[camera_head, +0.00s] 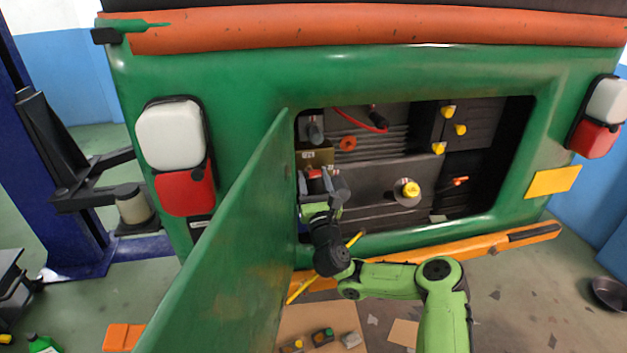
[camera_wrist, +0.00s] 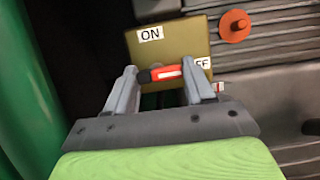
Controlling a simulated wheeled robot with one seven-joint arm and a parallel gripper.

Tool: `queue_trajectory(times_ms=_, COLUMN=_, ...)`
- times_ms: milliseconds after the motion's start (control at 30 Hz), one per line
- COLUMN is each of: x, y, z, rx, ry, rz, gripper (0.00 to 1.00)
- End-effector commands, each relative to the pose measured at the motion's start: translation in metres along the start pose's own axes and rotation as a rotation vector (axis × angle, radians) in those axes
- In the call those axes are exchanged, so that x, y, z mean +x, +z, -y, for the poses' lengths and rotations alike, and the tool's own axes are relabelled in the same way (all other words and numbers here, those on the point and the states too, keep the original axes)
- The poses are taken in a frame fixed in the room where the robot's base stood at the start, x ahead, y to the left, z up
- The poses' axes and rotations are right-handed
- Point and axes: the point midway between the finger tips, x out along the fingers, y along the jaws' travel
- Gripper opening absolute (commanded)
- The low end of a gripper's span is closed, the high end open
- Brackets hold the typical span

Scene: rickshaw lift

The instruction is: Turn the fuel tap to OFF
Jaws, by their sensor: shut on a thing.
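The fuel tap's red lever (camera_wrist: 169,73), with a white stripe and a black left end, lies nearly level across the wrist view. It sits in front of an olive plate (camera_wrist: 170,42) marked ON at upper left. At the plate's right edge only "FF" of a second label shows; my right finger is close to it. My gripper (camera_wrist: 161,77) has one finger at each end of the lever and is shut on it. In the head view my gripper (camera_head: 317,183) is inside the left of the engine bay, below the plate (camera_head: 318,157), with the lever (camera_head: 314,174) partly hidden.
An open green door panel (camera_head: 225,240) stands close left of my arm. An orange round knob (camera_head: 347,143), a red cable (camera_head: 358,122) and a yellow cap (camera_head: 410,189) lie to the right inside the bay. An orange bumper bar (camera_head: 480,247) runs below the opening.

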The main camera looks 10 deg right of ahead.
Motion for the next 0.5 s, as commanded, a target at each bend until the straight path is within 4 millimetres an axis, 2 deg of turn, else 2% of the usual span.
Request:
queue_trajectory(times_ms=300, x=-0.0010, y=-0.0026, z=-0.0005, rx=0.003, ry=0.000, rz=-0.006, gripper=0.23)
queue_trajectory(times_ms=333, x=-0.0010, y=-0.0025, z=-0.0005, rx=0.003, ry=0.000, rz=-0.006, gripper=0.56)
queue_trajectory(times_ms=500, x=-0.0006, y=-0.0014, z=-0.0003, rx=0.003, ry=0.000, rz=-0.003, gripper=0.79)
